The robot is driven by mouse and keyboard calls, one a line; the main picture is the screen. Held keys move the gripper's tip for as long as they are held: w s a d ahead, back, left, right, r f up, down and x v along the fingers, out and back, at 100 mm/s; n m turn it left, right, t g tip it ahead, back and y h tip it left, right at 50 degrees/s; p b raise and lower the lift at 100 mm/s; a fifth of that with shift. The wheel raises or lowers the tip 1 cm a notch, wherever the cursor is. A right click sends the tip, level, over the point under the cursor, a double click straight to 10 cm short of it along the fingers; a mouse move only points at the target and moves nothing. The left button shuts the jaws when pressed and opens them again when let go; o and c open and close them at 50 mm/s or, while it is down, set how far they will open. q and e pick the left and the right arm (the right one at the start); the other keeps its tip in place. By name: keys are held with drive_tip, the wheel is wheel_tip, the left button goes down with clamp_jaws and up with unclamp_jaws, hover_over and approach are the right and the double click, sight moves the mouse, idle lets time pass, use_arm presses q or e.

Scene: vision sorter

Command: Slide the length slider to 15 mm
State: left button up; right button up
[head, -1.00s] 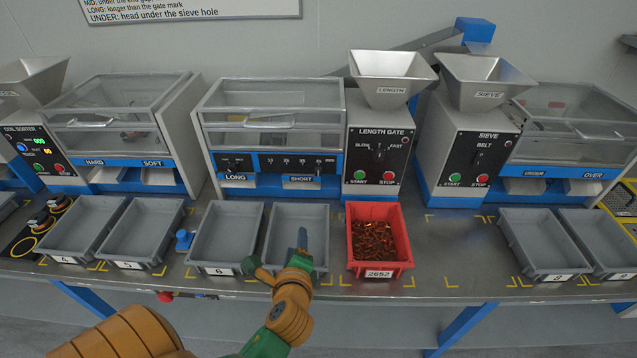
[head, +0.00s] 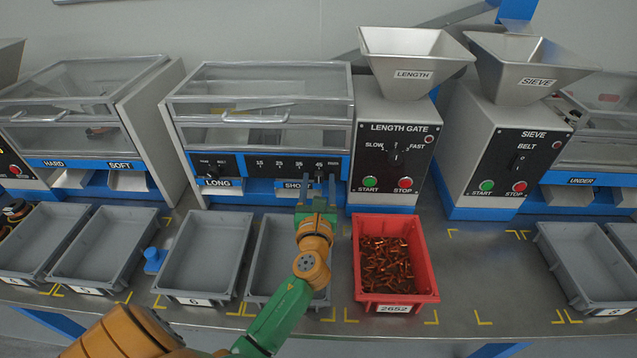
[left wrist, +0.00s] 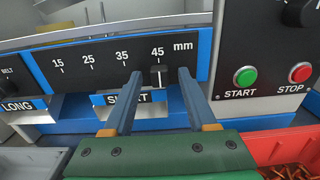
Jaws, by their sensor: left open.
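The length scale panel (head: 270,168) is black, on the front of the length gate machine. The left wrist view shows its marks 15, 25, 35 and 45 mm (left wrist: 92,66). The slider knob (left wrist: 158,76) is small and dark with a pale line, and stands under the 45 mark. My left gripper (head: 318,184) is open in front of the panel's right end. In the left wrist view its fingertips (left wrist: 159,82) lie on either side of the knob, with a gap on each side. I cannot tell how far the tips stand from the panel.
The green START button (left wrist: 245,76) and red STOP button (left wrist: 299,73) are right of the gripper. Below it are an empty grey bin (head: 258,293) and a red bin (head: 358,282) of copper-coloured parts. The SHORT chute (left wrist: 97,100) is just under the panel.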

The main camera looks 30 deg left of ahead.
use_arm(q)
drive_tip(key=shift+s, duration=0.1)
drive_tip(key=shift+d+r, duration=0.1)
drive_tip(key=c, duration=0.3)
drive_tip(key=shift+s, duration=0.1)
clamp_jaws()
idle(0.8)
